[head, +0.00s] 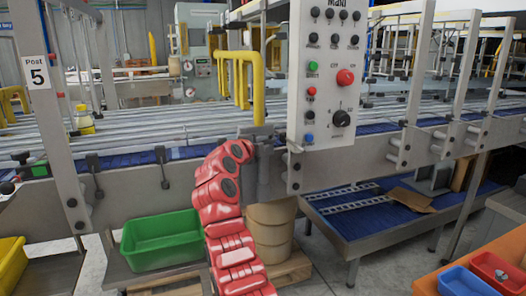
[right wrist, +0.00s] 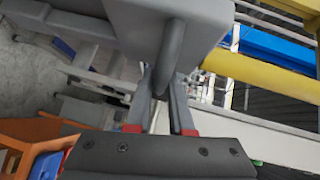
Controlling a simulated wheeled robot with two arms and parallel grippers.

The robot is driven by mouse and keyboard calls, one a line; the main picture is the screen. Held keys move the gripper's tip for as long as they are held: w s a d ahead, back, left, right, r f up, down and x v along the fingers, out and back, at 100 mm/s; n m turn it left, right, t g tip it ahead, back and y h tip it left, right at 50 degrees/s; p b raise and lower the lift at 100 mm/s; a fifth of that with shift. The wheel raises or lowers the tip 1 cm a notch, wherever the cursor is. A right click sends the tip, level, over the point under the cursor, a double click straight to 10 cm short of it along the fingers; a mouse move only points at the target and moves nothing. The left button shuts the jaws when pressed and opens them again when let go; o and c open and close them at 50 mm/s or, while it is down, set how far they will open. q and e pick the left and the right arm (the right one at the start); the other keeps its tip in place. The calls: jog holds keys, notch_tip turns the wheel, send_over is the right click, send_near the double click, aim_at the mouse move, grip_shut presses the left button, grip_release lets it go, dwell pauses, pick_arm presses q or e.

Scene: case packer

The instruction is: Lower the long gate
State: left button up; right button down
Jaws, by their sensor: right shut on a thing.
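A yellow tube frame (head: 241,58), which looks like the long gate, stands upright beside the control panel, above the conveyor edge. Its yellow tube also shows at the right of the wrist view (right wrist: 262,75). My right gripper (head: 264,138) is at the foot of this frame, just left of the panel. In the wrist view its fingers (right wrist: 166,82) are shut on a dark grey rod-shaped handle (right wrist: 172,45) that comes out of a grey block (right wrist: 205,18). How the handle joins the yellow frame is hidden. My left gripper is not in view.
The control panel (head: 325,110) with buttons and a red knob is close to the right of my gripper. The conveyor (head: 180,128) runs behind. A green bin (head: 160,240) stands below left, a tan barrel (head: 270,225) behind my arm, and a blue-topped low table (head: 365,215) at right.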

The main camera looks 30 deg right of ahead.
notch_tip(320, 180, down, 11)
jog(key=b, duration=0.8)
jog(key=shift+f, duration=0.3)
jog(key=c, duration=0.8)
grip_release()
jog(key=shift+a, duration=0.1)
jog(key=b+v, duration=0.1)
jog(key=v, duration=1.6)
